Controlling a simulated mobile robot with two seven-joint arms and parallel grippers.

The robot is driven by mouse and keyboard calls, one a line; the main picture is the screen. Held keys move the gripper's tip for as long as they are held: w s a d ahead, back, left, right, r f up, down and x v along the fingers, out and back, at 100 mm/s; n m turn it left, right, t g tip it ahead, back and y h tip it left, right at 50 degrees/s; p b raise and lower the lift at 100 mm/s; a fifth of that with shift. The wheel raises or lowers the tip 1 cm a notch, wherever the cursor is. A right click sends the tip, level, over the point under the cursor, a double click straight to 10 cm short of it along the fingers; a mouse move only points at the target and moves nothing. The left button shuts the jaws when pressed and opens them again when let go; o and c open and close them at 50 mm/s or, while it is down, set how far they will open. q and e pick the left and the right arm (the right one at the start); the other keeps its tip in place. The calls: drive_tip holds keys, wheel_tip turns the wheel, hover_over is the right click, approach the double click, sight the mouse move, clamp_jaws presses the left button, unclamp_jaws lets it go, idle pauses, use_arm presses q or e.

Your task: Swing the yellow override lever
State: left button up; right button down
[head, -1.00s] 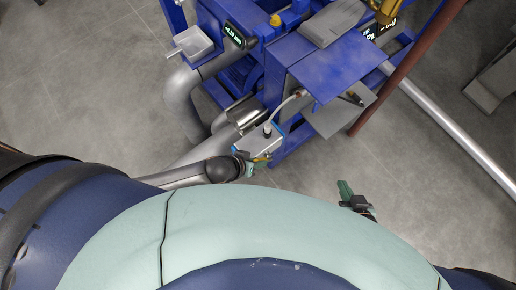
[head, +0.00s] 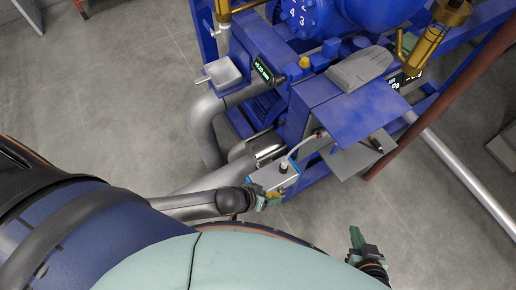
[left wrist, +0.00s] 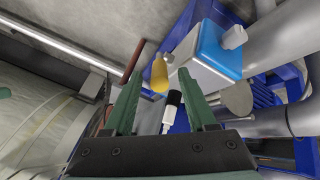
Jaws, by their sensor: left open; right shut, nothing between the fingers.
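The yellow override lever (left wrist: 160,74) shows in the left wrist view as a rounded yellow grip beside a white and blue box (left wrist: 208,55). In the head view the box (head: 268,178) sits low at the front of the blue machine, and the lever is mostly hidden by my gripper. My left gripper (head: 268,201) is at the front of this box. Its green fingers (left wrist: 160,82) are open, with the lever showing between their tips; I cannot tell whether they touch it. My right gripper (head: 358,240) is shut and empty, away from the machine over the floor.
A black and white plug-like part (left wrist: 171,110) shows below the lever. Grey pipes (head: 205,130) run left of the box. A blue cabinet (head: 350,105) with a grey shelf (head: 358,157) stands to its right. A brown-red pole (head: 440,115) rises further right. Grey floor is open at front right.

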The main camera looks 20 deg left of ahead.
use_arm(q)
drive_tip(key=p+v, duration=0.2)
drive_tip(key=v, duration=0.9)
drive_tip(key=shift+s, duration=0.2)
drive_tip(key=shift+a+r, duration=0.1)
drive_tip(key=shift+r, duration=0.05)
